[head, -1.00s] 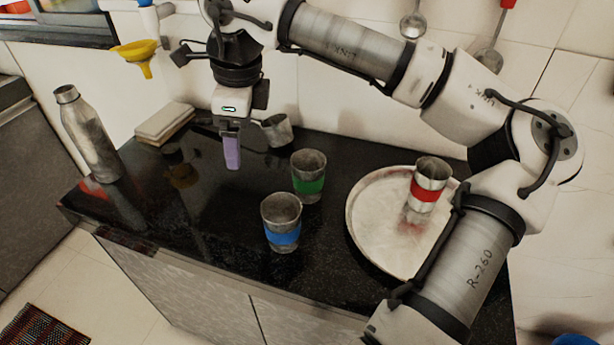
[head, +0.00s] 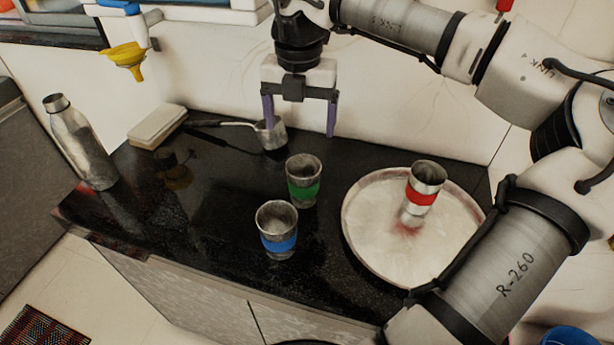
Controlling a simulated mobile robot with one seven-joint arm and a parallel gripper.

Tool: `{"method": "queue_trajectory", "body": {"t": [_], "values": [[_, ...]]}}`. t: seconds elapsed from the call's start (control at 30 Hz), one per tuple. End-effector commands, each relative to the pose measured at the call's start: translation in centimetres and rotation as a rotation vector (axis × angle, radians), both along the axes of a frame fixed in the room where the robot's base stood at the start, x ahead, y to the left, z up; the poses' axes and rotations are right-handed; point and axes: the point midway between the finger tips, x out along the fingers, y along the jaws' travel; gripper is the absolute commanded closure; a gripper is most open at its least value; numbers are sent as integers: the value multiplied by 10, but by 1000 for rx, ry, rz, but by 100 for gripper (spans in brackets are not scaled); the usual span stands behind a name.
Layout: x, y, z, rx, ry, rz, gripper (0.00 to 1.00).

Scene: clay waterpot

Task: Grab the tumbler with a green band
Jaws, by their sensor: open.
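The tumbler with a green band (head: 303,181) stands upright on the black counter, near the middle of the view. It is grey metal with an open top. My gripper (head: 300,128) is open and empty, its two purple fingers pointing down and spread apart. It shows above the green-banded tumbler in the picture, apart from it. How far it is in depth from the tumbler is hard to tell.
A blue-banded tumbler (head: 277,230) stands just in front and left. A red-banded tumbler (head: 425,187) stands on a round metal tray (head: 370,222) to the right. A small long-handled pot (head: 270,134) lies behind. A metal bottle (head: 80,143) stands far left. The left counter is mostly clear.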

Motion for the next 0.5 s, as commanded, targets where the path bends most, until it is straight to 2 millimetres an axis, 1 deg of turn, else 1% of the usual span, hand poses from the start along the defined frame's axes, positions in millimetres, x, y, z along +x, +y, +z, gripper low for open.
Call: {"method": "queue_trajectory", "body": {"t": [0.07,0.3,0.4,0.5], "values": [[0,-1,-11,-3,3,-3,15],[-2,0,-57,0,4,2,15],[-1,-1,-72,-1,3,0,15],[-1,0,-80,0,0,1,15]]}}
